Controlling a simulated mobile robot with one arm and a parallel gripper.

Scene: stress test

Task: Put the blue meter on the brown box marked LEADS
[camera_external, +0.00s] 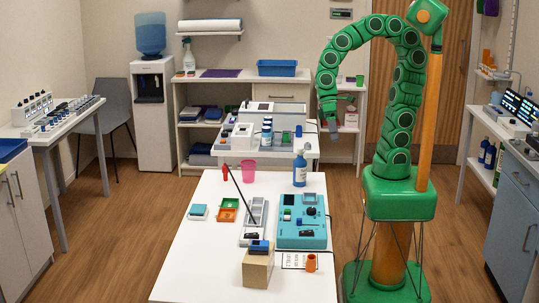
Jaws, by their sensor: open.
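A brown box (257,272) stands at the near edge of the white table (182,262); no marking on it is legible from here. A small blue block-like object (260,246) with a dark part rests on top of the box; it looks like the blue meter, though its face is too small to read. My gripper (333,130) hangs at the end of my curved green arm, high and well apart from the box, near the far end of the table. It is open, and no object shows in it.
A teal case (302,236) and a grey tray (253,222) lie behind the box. An orange cup (311,263) stands to its right. A blue bottle (300,169) and a pink cup (249,172) stand farther back. The table's left front is clear.

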